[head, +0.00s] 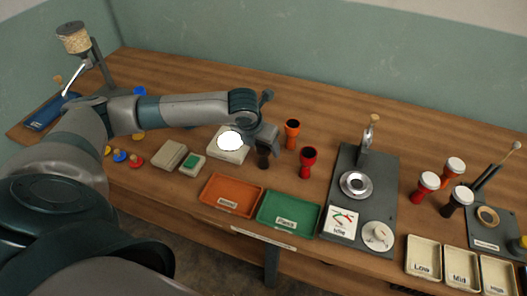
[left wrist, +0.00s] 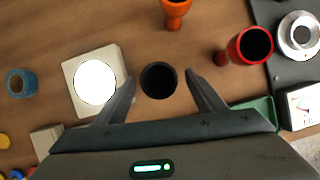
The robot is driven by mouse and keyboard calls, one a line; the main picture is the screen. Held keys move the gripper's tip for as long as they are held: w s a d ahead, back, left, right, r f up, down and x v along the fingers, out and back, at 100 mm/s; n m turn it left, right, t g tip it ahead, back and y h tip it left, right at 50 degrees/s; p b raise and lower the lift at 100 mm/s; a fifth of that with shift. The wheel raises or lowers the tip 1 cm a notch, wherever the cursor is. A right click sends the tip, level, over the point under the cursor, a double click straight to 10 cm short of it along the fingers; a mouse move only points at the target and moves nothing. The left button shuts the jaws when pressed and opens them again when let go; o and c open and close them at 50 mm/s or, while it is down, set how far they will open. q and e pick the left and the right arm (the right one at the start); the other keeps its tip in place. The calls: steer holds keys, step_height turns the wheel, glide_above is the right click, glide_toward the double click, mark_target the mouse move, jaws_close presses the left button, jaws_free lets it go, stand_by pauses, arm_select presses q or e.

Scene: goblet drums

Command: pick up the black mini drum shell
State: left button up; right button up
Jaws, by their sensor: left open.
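The black mini drum shell (head: 263,160) stands upright on the table in the head view, just below my left gripper (head: 268,143). In the left wrist view the black shell (left wrist: 158,80) shows its round dark mouth from above. My left gripper (left wrist: 160,88) is open, with one finger on each side of the shell in that view and visible gaps between. The gripper hides part of the shell's top in the head view. My right gripper is in neither view.
An orange shell (head: 292,132) and a red shell (head: 308,160) stand to the right. A white box with a bright round top (head: 216,153) is close on the left. An orange tray (head: 232,195) and a green tray (head: 289,214) lie in front. A dark test stand (head: 388,180) is farther right.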

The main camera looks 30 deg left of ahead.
arm_select(q)
steer(key=shift+w+f+p, duration=0.3)
steer(key=shift+f+p, duration=0.15)
steer(key=shift+f, duration=0.05)
steer(key=p+x, duration=0.1)
steer(key=x, duration=0.2)
steer(key=shift+w+a+f, duration=0.1)
steer(key=shift+w+f, duration=0.1)
steer(key=shift+f, duration=0.25)
steer(key=c, duration=1.2)
